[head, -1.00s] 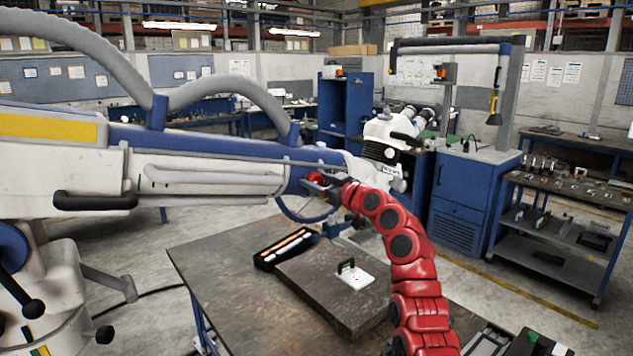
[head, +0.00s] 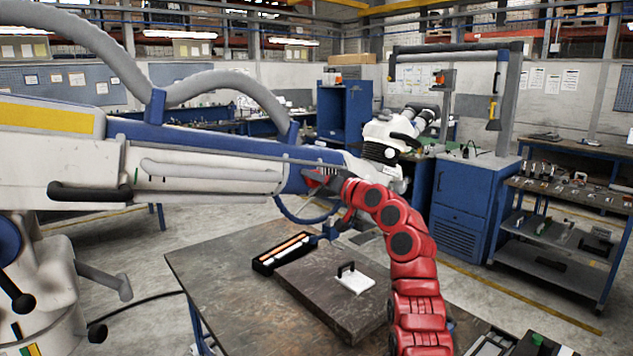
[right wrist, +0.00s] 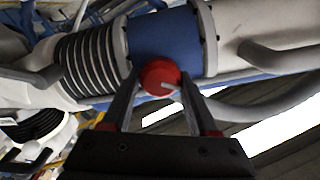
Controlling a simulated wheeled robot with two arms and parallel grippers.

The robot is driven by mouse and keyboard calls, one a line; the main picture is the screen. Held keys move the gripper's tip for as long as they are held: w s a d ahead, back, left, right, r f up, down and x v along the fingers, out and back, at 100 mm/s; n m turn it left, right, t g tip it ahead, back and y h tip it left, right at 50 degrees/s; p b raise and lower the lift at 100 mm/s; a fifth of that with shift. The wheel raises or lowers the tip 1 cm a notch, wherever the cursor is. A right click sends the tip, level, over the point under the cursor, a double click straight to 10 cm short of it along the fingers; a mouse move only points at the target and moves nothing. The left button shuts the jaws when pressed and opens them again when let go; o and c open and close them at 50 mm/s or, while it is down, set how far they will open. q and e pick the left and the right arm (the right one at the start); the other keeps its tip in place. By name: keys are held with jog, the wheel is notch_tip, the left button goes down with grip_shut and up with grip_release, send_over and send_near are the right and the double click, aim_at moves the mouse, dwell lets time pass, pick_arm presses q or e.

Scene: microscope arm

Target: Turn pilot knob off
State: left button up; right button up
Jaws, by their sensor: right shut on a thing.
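The red round pilot knob (right wrist: 158,74), with a pale pointer mark slanting across its face, is on the blue section of the microscope arm (right wrist: 160,40). In the right wrist view, my right gripper (right wrist: 161,80) has one finger on each side of the knob and is shut on it. In the head view, the right gripper (head: 322,176) is at the far end of the long white and blue microscope arm (head: 225,143), where fingers and wrist mostly cover the knob. My left gripper is out of view.
A worktable (head: 215,268) stands below, with a dark slab (head: 320,300), a white plate with a black handle (head: 355,281) and a black tray (head: 268,262). The white microscope head (head: 378,150) is close beyond my gripper. A blue cabinet (head: 465,200) stands behind at right.

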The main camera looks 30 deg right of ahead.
jog(key=m, duration=0.4)
jog(key=shift+d, duration=0.1)
jog(key=shift+m, duration=1.9)
jog(key=shift+f, duration=0.1)
jog(key=o, duration=1.4)
jog(key=shift+c, duration=0.2)
jog(key=shift+b, duration=0.3)
jog(key=s+d+b, duration=0.1)
jog(key=s+b, duration=0.3)
jog(key=s, duration=1.3)
jog(key=shift+s+d+b, duration=0.2)
jog(key=shift+b, duration=0.2)
